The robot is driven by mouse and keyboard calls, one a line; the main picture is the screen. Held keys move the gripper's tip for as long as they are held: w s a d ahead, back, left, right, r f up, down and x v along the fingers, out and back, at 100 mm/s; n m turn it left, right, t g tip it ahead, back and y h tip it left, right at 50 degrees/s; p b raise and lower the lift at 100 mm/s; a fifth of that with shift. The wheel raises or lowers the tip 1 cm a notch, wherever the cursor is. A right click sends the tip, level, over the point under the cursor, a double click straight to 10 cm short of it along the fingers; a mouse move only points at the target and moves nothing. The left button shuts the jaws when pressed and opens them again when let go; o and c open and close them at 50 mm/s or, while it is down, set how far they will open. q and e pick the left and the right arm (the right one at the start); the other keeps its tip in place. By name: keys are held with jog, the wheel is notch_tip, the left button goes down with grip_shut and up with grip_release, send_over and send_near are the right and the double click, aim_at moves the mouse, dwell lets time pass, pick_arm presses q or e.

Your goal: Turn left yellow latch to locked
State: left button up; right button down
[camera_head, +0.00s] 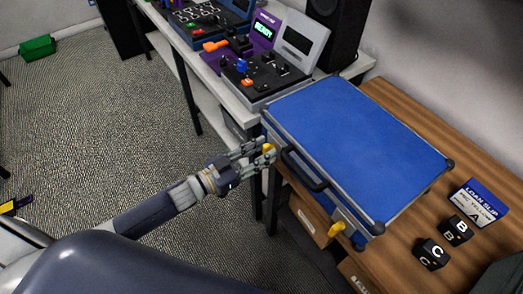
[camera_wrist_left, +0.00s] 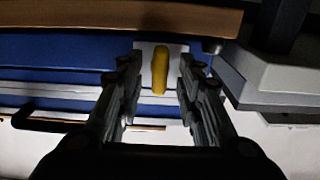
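A closed blue case (camera_head: 350,150) with black corners lies on the wooden table, its black handle (camera_head: 303,168) on the side facing me. The left yellow latch (camera_head: 268,148) is at the case's far-left front corner. My left gripper (camera_head: 268,153) is at this latch. In the left wrist view the yellow latch (camera_wrist_left: 160,70) stands upright in the picture on a pale plate, between the two open fingers of the gripper (camera_wrist_left: 158,88), with gaps on both sides. A second yellow latch (camera_head: 338,228) is near the case's right front corner. My right gripper is not in view.
On the wooden table (camera_head: 402,258) right of the case are black lettered blocks (camera_head: 431,254) and a loan slip card (camera_head: 478,204). Control consoles (camera_head: 268,75) stand on the white bench beyond the case. Open carpet lies left.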

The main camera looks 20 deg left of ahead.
pick_arm(q)
jog(key=shift+w+d, duration=0.1)
jog(key=shift+c, duration=0.5)
grip_shut()
jog(key=m, duration=0.8)
jog(key=m+b, duration=0.1)
jog(key=m, duration=0.4)
jog(key=m+b, duration=0.1)
jog(key=m, duration=0.4)
jog(key=shift+s+d+f, duration=0.2)
jog(key=shift+f, duration=0.1)
